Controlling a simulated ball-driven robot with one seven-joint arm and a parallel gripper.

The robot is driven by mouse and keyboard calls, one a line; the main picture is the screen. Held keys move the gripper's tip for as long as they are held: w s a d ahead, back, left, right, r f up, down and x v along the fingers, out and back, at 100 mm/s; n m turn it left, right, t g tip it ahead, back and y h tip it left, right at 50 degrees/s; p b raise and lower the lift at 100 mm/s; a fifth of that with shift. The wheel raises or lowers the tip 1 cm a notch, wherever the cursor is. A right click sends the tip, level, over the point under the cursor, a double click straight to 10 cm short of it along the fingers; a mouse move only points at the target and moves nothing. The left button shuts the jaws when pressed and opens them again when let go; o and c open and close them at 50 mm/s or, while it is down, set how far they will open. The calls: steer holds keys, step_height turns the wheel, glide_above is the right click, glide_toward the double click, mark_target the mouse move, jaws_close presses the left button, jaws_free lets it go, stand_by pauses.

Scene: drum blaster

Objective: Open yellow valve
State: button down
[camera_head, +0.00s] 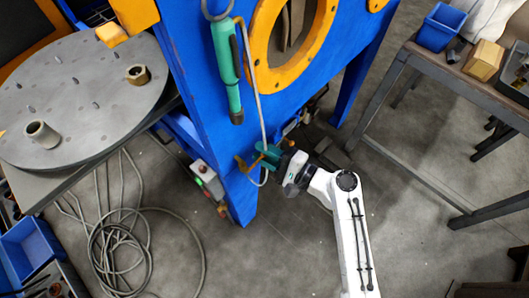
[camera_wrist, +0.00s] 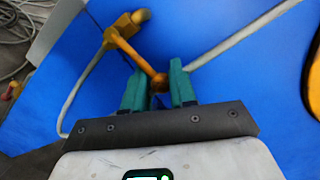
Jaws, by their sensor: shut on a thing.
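The yellow valve (camera_wrist: 125,38) is mounted on the blue cabinet wall, with its handle running from upper left down to a rounded end between my fingers. In the head view the yellow valve (camera_head: 243,165) shows small, low on the cabinet's front leg. My gripper (camera_wrist: 160,86) has teal fingers, shut on the end of the yellow handle. In the head view my gripper (camera_head: 266,157) reaches in from the right, beside the cabinet leg. The fingers partly hide the handle's end.
The blue cabinet (camera_head: 190,60) has a round yellow-rimmed opening (camera_head: 255,60). A teal tool (camera_head: 227,70) hangs on it above my gripper. A grey hose (camera_wrist: 240,38) runs close by the fingers. A grey turntable (camera_head: 85,90) stands left, a table (camera_head: 460,90) right. Coiled cable (camera_head: 120,245) lies on the floor.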

steer(key=r+n, duration=0.1)
steer(key=n, duration=0.1)
steer(key=r+n, duration=0.1)
steer(key=n, duration=0.1)
steer(key=shift+s+a+r+h, duration=0.3)
steer(key=shift+s, duration=0.05)
steer(key=n, duration=0.1)
steer(key=s+r+n, duration=0.1)
steer(key=n, duration=0.1)
steer(key=shift+a+r+h, duration=0.25)
steer(key=shift+a+h, duration=0.15)
steer(key=n, duration=0.2)
steer(key=s+a+r+n+t+h, duration=0.1)
steer(key=n, duration=0.1)
steer(key=shift+s+a, duration=0.15)
steer(key=shift+s, duration=0.15)
steer(key=shift+s+a+r+n+b, duration=0.1)
steer(key=shift+s+a+n+b, duration=0.2)
steer(key=shift+n, duration=0.3)
steer(key=shift+s+a+n+b, duration=0.15)
steer(key=shift+s+n, duration=0.2)
steer(key=shift+n, duration=0.25)
steer(key=shift+t+h, duration=0.3)
steer(key=c, duration=1)
jaws_free()
